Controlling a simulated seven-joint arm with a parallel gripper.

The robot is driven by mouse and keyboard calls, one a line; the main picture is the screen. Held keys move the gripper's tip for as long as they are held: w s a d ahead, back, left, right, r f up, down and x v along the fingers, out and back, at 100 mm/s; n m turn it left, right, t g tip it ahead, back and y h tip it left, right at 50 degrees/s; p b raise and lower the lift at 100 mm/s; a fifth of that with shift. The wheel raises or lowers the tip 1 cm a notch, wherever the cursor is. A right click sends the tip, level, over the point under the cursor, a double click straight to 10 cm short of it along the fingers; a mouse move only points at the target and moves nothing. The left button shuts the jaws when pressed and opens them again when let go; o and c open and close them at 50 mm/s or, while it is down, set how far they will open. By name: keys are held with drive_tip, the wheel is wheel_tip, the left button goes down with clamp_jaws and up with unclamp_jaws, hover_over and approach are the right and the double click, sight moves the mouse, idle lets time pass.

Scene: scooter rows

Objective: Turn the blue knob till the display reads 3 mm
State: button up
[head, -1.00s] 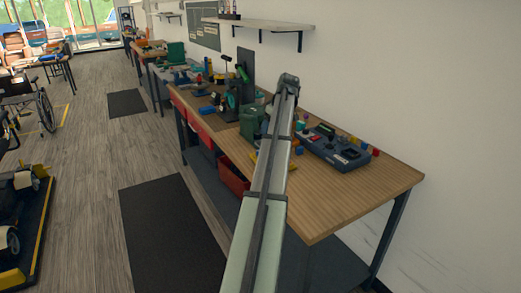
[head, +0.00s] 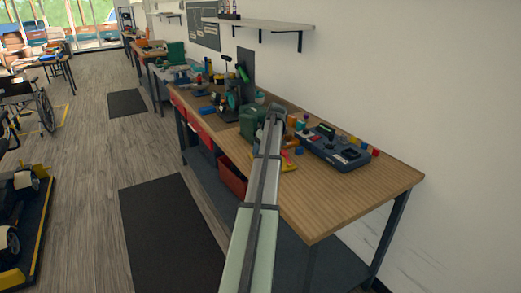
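A dark blue-grey control box (head: 318,151) lies on the wooden workbench (head: 345,200), right of my arm. It has a small dark panel on its top, a red spot and a pale label, but I cannot read any display. I cannot single out a blue knob on the box at this size. My arm reaches up from the bottom of the view to a bend left of the box. My gripper does not show; it is hidden beyond that bend.
Small coloured pieces, among them a red one (head: 376,152), stand behind the box. A green machine (head: 252,122) stands left of the arm. A red bin (head: 232,180) hangs below. A wall shelf (head: 262,25) is above. The bench's front right is clear.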

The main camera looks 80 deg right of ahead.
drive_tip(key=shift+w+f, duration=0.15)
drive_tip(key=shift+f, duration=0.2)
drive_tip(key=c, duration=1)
